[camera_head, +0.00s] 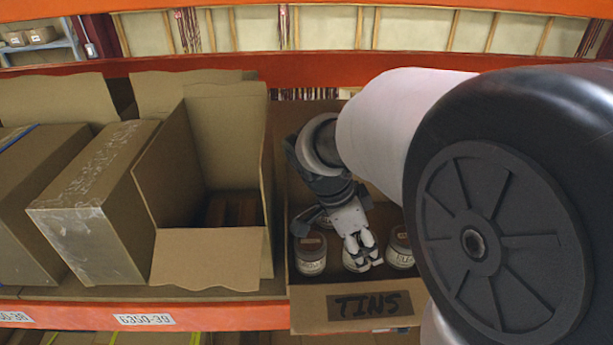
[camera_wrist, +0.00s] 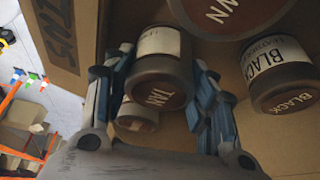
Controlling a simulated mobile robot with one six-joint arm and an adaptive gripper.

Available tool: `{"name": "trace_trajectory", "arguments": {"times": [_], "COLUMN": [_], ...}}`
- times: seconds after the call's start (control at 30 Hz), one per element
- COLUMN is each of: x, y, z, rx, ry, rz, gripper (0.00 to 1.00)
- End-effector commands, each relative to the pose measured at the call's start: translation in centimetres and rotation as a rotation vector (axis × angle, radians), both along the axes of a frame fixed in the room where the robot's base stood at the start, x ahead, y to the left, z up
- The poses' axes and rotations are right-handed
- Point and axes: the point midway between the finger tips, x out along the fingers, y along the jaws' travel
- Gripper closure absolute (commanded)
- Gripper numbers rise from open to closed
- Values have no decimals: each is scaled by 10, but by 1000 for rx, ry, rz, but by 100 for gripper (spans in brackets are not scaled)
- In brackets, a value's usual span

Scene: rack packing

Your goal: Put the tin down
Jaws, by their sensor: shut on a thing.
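My gripper (camera_head: 361,242) reaches down into the cardboard box marked TINS (camera_head: 307,308). It is shut on a tin (camera_head: 355,262) with a dark lid. In the wrist view, this tin (camera_wrist: 163,82) reads TAN and sits between the two blue-grey fingers. A tin (camera_head: 310,257) stands to its left in the box and another (camera_head: 401,250) to its right. In the wrist view a BLACK tin (camera_wrist: 283,78) is to the right, a large lid ending in WN (camera_wrist: 222,12) is at the top, and another tin (camera_wrist: 138,114) is partly hidden behind the held one. I cannot tell whether the held tin touches the box floor.
An open, taller cardboard box (camera_head: 208,258) stands left of the tins box, with closed boxes (camera_head: 95,200) further left. An orange shelf beam (camera_head: 230,318) runs along the front and another (camera_head: 310,68) behind. Neighbouring tins and box walls leave little room around my gripper.

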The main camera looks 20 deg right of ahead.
Motion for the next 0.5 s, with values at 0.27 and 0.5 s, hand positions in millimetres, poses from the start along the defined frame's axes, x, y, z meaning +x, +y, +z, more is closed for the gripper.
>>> {"name": "trace_trajectory", "arguments": {"times": [0.27, 0.5], "x": [0, 0], "y": [0, 0], "z": [-2, -2], "rx": [0, 0], "ry": [0, 0], "rz": [0, 0], "gripper": [39, 28]}}
